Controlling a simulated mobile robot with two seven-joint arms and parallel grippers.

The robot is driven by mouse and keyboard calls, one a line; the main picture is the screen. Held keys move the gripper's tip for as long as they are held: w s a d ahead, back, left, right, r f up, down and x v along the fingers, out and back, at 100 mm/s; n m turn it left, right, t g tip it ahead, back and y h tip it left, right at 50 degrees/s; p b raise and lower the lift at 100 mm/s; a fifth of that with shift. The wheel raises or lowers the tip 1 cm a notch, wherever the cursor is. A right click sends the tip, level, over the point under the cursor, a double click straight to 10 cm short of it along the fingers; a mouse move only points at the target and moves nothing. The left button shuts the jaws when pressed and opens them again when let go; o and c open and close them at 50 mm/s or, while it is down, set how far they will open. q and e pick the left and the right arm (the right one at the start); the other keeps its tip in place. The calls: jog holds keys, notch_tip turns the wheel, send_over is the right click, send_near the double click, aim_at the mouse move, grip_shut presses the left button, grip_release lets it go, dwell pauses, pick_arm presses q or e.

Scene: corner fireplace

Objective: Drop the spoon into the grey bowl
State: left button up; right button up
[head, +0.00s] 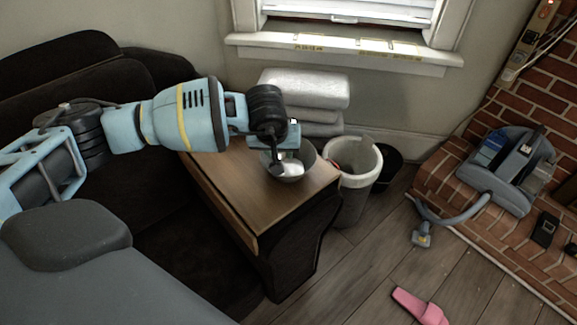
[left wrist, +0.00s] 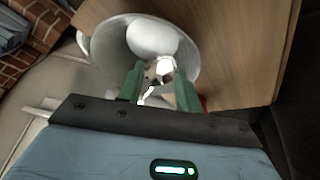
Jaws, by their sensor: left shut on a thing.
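The grey bowl (head: 311,158) stands on the wooden top of the sofa's arm, and its rim also shows in the left wrist view (left wrist: 101,45). My left gripper (head: 286,156) is over the bowl, fingers pointing down. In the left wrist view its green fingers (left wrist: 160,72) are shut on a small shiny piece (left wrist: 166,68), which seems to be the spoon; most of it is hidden. A smooth white rounded thing (left wrist: 152,37) shows within the bowl's outline. I cannot tell whether it is part of the spoon. My right gripper is out of view.
A wooden surface (head: 232,190) lies in front of the bowl. A whitish bin (head: 352,190) stands close on its right, and stacked wrapped packs (head: 305,88) are behind. A blue-grey machine (head: 508,170) is at the brick hearth. A pink slipper (head: 420,306) lies on the floor.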

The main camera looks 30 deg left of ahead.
pick_arm(q)
jog(key=o, duration=0.9)
jog(key=shift+o, duration=0.8)
jog(key=shift+r, duration=0.1)
jog(key=a+p+v, duration=0.1)
jog(key=v, duration=0.6)
jog(key=shift+d+r, duration=0.35)
jog(key=shift+d, duration=0.2)
jog(key=shift+s, duration=0.15)
